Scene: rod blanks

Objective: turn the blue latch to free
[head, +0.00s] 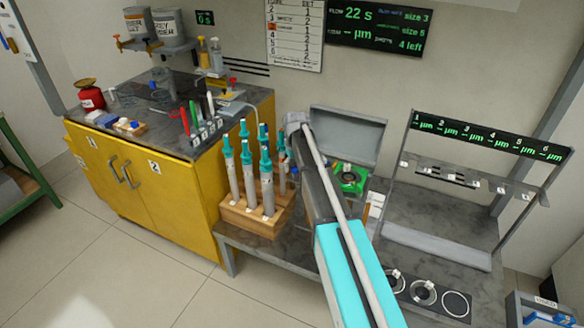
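I cannot make out a blue latch for certain. A green device (352,181) sits on the grey bench in front of an open grey lid (349,134), partly hidden by my arm. A blue part (541,319) shows in a grey bin at the lower right corner, cut off by the frame edge; I cannot tell whether it is a latch. My arm reaches up from the bottom over the bench to beside the grey lid. My gripper does not show; no fingers can be seen.
A wooden block (254,218) holds several upright grey rods with teal tops, close left of my arm. A measuring rack (440,240) stands right of my arm. A yellow cabinet (165,190) with bottles and tools is at the left. The floor at front left is clear.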

